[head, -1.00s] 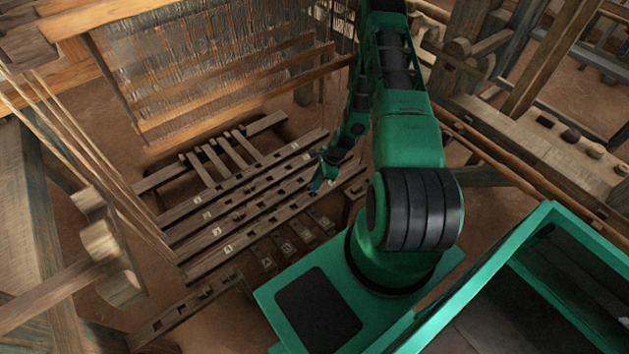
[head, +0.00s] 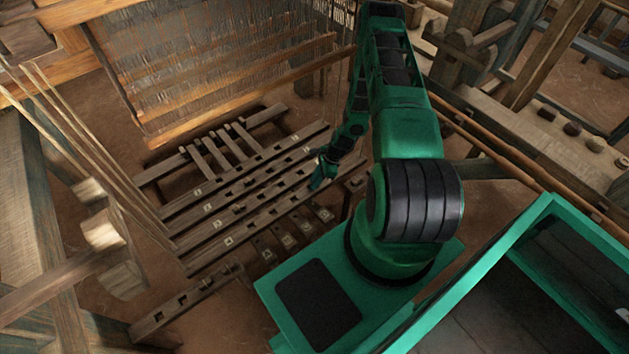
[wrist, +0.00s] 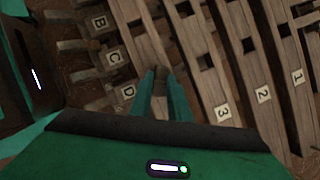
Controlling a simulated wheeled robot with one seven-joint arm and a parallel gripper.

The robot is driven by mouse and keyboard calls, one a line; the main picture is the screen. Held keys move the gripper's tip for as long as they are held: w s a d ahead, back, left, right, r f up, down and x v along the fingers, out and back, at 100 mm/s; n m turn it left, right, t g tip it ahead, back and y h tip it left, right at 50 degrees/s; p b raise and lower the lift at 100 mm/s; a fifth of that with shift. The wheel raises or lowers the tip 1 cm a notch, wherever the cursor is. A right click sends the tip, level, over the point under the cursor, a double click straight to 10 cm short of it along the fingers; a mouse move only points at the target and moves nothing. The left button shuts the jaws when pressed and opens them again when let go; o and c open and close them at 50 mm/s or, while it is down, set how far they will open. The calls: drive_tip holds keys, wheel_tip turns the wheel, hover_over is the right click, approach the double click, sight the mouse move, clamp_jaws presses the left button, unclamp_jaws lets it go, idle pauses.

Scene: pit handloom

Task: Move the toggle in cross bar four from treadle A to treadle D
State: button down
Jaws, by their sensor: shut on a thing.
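My gripper (wrist: 160,88) is shut on a small brown wooden block, the toggle (wrist: 161,76), whose top shows between the green fingertips. In the head view my gripper (head: 316,182) is at the right part of the cross bars, beside the nearest one, cross bar four (head: 245,234). In the wrist view treadle D (wrist: 126,92) is just left of the fingers, with treadle C (wrist: 114,57) and treadle B (wrist: 100,23) beyond it. Treadle A (head: 267,254) is the leftmost in the head view. I cannot tell whether the toggle's lower end is in a slot.
Cross bar three (wrist: 222,112) lies just right of my gripper, with bars two (wrist: 263,94) and one (wrist: 298,76) beyond. They have open slots. The warp and harness frame (head: 220,60) stands behind. A slotted beam (head: 185,302) lies at the front left.

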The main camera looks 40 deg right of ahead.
drive_tip(key=c, duration=1.6)
unclamp_jaws()
drive_tip(key=shift+r, duration=0.1)
drive_tip(key=v, duration=1)
drive_tip(key=shift+d+r, duration=0.25)
